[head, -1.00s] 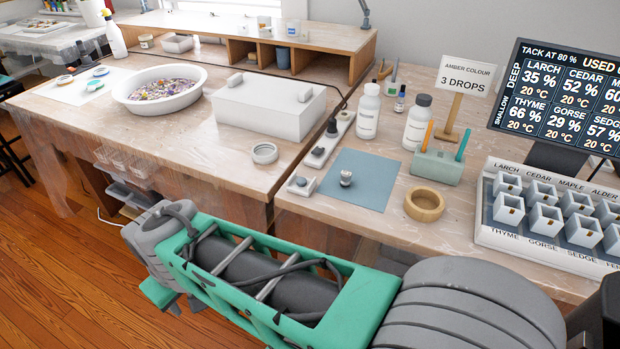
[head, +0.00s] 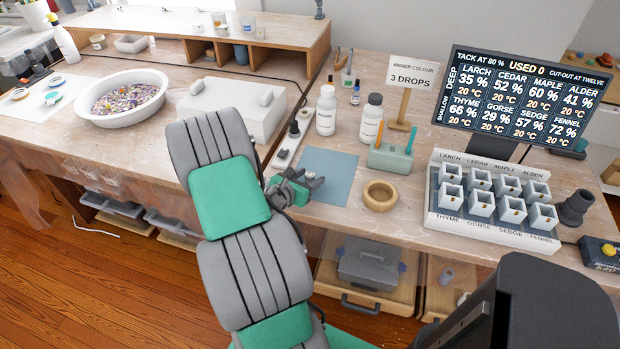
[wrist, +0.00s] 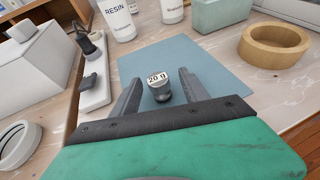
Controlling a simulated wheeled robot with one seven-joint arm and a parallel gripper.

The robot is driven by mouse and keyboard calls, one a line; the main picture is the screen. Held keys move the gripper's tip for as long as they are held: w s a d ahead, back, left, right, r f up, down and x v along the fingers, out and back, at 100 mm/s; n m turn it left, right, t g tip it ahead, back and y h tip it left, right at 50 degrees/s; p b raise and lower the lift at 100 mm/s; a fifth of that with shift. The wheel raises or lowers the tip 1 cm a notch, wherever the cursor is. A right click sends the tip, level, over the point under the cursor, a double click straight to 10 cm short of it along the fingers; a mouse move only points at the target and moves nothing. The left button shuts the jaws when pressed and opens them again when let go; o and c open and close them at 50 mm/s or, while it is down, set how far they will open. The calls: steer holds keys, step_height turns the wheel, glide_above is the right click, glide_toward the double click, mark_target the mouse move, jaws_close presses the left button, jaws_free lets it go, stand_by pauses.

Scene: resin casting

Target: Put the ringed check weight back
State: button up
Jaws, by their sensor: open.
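A small dark grey weight with a pale top marked "20 g" (wrist: 160,90) stands upright on the blue mat (wrist: 222,72). My gripper (wrist: 158,86) is open, with one finger on each side of the weight and gaps showing between. I cannot make out a ring on the weight. In the head view my gripper (head: 312,181) is low over the left part of the blue mat (head: 338,168) and largely hides the weight.
Resin bottles (head: 326,112) stand behind the mat. A rack of white cups (head: 482,206) fills the right side.

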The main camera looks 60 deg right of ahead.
mark_target(313, 173)
steer(key=x, duration=0.4)
steer(key=shift+d+r, duration=0.1)
steer(key=shift+r, duration=0.05)
steer(key=shift+c, duration=0.4)
jaws_close()
